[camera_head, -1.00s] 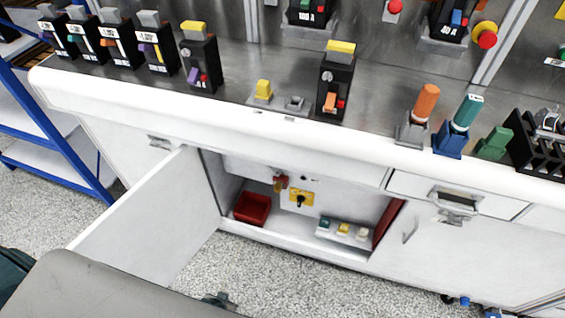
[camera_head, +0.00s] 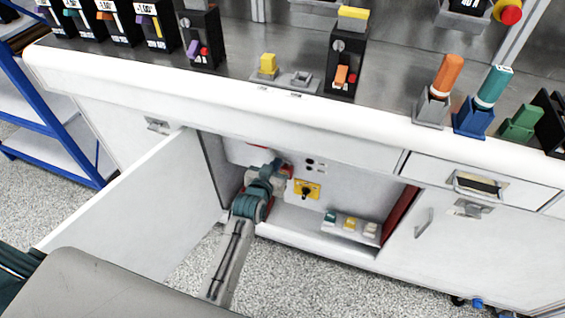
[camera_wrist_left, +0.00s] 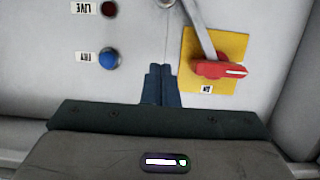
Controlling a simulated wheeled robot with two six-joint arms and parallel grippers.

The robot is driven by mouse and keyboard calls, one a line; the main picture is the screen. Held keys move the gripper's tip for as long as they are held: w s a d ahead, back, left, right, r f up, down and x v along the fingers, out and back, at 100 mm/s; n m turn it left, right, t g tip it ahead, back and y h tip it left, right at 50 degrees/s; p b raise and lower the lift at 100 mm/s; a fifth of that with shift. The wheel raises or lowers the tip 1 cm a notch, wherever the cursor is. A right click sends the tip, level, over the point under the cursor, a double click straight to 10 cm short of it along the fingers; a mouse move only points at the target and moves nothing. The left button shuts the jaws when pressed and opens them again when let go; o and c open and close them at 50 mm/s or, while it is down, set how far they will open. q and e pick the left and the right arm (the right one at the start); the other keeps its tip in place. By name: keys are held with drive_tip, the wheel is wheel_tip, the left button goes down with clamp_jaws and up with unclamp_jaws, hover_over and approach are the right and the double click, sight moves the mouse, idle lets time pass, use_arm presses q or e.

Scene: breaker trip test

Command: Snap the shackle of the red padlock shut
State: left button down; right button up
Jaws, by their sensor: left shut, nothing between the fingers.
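The red padlock cannot be made out for certain; my left arm covers that part of the open cabinet in the head view. In the left wrist view, which is upside down, a red handle (camera_wrist_left: 222,70) with a white line sits on a yellow plate (camera_wrist_left: 233,46). A grey metal bar (camera_wrist_left: 202,30) runs from it to the top edge; I cannot tell whether it is the shackle. My left gripper (camera_head: 276,167) is inside the cabinet. Its fingers (camera_wrist_left: 161,73) are together and empty, beside the yellow plate. My right gripper is not in view.
A blue button (camera_wrist_left: 108,58) and a dark red lamp (camera_wrist_left: 108,8) are beside the fingers. A yellow plate with a black knob (camera_head: 307,189) is right of my gripper. The cabinet door (camera_head: 125,200) stands open at left. A small block tray (camera_head: 350,228) lies inside.

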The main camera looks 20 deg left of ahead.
use_arm(q)
hover_over(285, 161)
drive_tip(key=s, duration=0.3)
drive_tip(key=f, duration=0.5)
drive_tip(key=shift+w+a+b, duration=0.1)
drive_tip(key=shift+w+b, duration=0.2)
drive_tip(key=shift+w, duration=0.1)
drive_tip(key=shift+f, duration=0.4)
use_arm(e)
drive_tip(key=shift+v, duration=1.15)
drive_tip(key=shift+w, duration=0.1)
